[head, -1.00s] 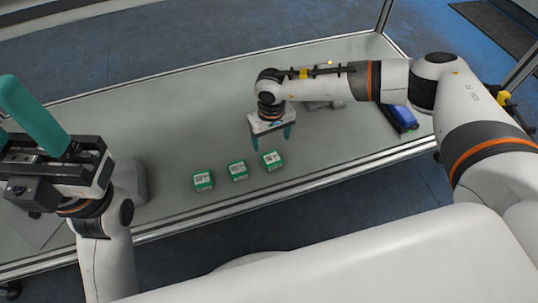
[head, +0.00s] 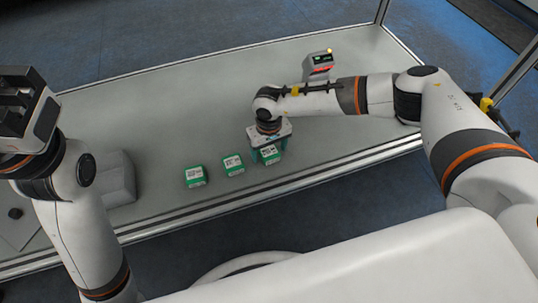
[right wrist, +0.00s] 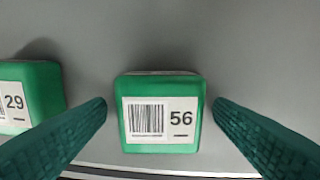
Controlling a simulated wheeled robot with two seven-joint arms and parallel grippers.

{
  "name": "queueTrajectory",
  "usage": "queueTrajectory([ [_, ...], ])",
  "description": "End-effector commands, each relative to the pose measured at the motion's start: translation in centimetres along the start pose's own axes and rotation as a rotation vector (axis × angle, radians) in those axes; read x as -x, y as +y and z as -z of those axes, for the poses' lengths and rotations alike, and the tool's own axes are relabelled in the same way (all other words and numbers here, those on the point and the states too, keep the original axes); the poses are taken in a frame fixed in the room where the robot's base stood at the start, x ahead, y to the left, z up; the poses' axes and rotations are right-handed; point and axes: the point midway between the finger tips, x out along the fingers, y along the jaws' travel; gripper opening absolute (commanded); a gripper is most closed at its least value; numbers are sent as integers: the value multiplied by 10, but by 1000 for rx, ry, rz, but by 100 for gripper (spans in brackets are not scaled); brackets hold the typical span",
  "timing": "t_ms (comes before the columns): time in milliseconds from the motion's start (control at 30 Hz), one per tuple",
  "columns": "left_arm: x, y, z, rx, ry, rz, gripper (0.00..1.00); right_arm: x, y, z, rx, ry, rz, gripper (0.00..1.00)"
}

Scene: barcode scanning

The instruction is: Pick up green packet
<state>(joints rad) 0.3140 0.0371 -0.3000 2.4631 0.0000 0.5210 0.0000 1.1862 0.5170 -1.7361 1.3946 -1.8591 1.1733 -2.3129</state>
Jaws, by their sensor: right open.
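Three green packets with white barcode labels sit in a row on the grey table: the left one (head: 195,176), the middle one (head: 233,164) and the right one (head: 271,156). My right gripper (head: 268,153) is open over the right packet, with one finger on each side. In the right wrist view this packet (right wrist: 162,112), labelled 56, sits between the two spread fingers, with gaps on both sides. The neighbouring packet (right wrist: 30,97), labelled 29, is left of the left finger. My left gripper's body (head: 22,105) is at the upper left; its fingers are out of frame.
A scanner-like device (head: 318,66) with a red and green display stands behind my right arm. A grey block (head: 116,178) sits at the table's left. The table (head: 190,120) behind the packets is clear; its metal front edge runs close in front of them.

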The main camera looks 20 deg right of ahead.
Motion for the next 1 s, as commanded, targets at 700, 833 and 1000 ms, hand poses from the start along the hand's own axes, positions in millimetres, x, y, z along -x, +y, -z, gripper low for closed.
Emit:
queueTrajectory([
  [700,-1,0,0,1,0,0,47,2,0,0,0,-1,-1,24],
  [833,-5,1,0,1,-2,-1,47,10,0,-1,0,-2,-1,24],
  [1000,5,4,8,7,56,-21,47,37,0,-1,0,-4,-1,24],
])
